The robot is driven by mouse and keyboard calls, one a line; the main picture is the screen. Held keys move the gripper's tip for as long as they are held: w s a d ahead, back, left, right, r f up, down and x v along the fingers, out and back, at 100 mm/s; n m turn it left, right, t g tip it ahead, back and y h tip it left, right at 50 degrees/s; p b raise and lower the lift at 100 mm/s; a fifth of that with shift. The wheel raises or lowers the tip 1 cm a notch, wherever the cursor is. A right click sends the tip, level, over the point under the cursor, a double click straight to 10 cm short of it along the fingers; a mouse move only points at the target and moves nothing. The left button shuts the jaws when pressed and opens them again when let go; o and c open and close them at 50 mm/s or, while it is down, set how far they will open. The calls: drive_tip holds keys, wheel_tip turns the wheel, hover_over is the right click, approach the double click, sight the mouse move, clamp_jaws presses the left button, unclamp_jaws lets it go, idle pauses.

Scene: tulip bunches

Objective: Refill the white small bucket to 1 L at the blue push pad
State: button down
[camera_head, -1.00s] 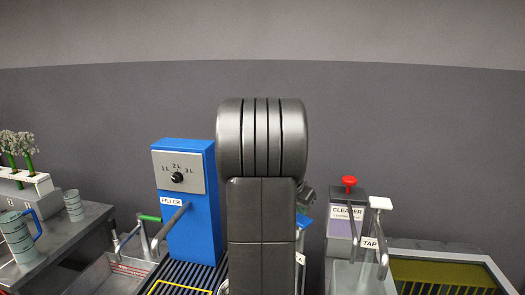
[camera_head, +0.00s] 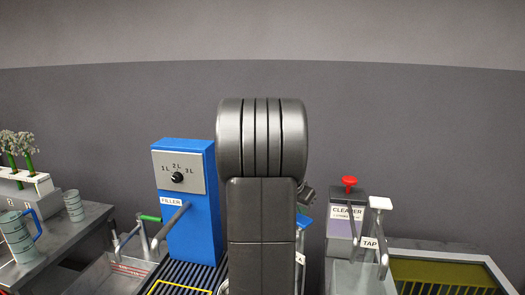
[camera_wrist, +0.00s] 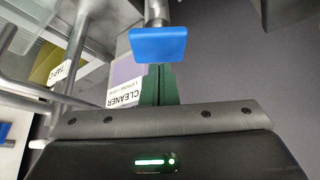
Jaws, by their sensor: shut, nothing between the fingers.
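The blue push pad (camera_wrist: 158,45) is at the top middle of the wrist view, on a grey rod. My gripper (camera_wrist: 158,72) is shut and empty. Its dark green fingers point at the pad, and their tips end at its lower edge; I cannot tell whether they touch it. In the head view, a blue pad (camera_head: 305,221) shows just right of my arm, which hides my gripper there. A pale curved edge (camera_head: 222,287) shows beside my arm, possibly the bucket's rim, mostly hidden.
A dark slatted grate (camera_head: 190,272) with a yellow outline lies before the filler. The cleaner (camera_head: 346,212) with a red knob and the tap (camera_head: 380,230) stand at right, beside a yellowish basin (camera_head: 445,275). A measuring jug (camera_head: 18,238), a cup and flowers stand at left.

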drive_tip(key=shift+f, duration=0.15)
idle(0.5)
drive_tip(key=shift+f+b, duration=1.3)
drive_tip(key=shift+b, duration=0.15)
idle(5.9)
